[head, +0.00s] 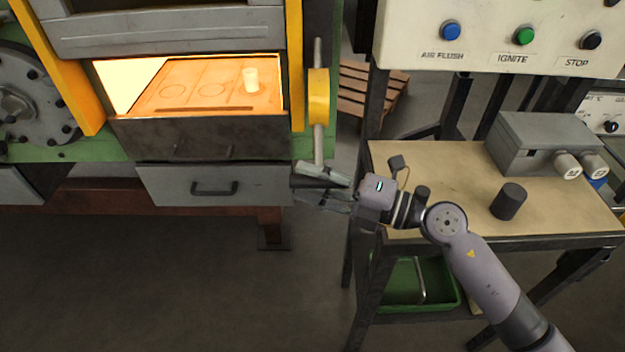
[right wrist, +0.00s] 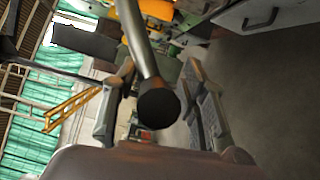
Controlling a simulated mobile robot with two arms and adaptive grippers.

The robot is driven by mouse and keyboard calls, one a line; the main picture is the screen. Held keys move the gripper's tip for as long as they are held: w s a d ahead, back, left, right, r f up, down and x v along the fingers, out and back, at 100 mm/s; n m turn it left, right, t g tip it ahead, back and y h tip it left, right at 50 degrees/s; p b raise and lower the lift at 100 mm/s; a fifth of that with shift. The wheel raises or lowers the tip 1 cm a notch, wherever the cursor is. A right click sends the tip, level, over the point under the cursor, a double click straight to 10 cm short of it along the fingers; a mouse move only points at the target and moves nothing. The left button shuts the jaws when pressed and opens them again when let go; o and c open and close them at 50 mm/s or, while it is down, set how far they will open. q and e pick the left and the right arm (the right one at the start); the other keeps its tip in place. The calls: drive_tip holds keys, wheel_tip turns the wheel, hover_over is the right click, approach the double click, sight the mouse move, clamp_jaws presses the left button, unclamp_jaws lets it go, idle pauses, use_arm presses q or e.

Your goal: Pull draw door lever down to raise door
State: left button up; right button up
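The draw door lever (head: 318,142) is a grey metal rod through a yellow bracket on the right side of the furnace front. It stands about upright. My right gripper (head: 322,186) is at its lower end. In the right wrist view the lever (right wrist: 143,52) runs down to a dark round end between the two fingers of my right gripper (right wrist: 157,98). The fingers are apart, with gaps visible on both sides of the rod. The furnace opening (head: 205,88) shows a glowing interior with a pale cylinder (head: 251,80) inside. My left gripper is not in view.
A bench (head: 430,160) at the right holds a dark cylinder (head: 508,201) and a grey box (head: 545,143). A control panel (head: 480,35) with buttons stands above it. A grey drawer (head: 215,186) is below the furnace opening. The floor at the lower left is clear.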

drive_tip(key=v, duration=1.2)
drive_tip(key=shift+f, duration=0.1)
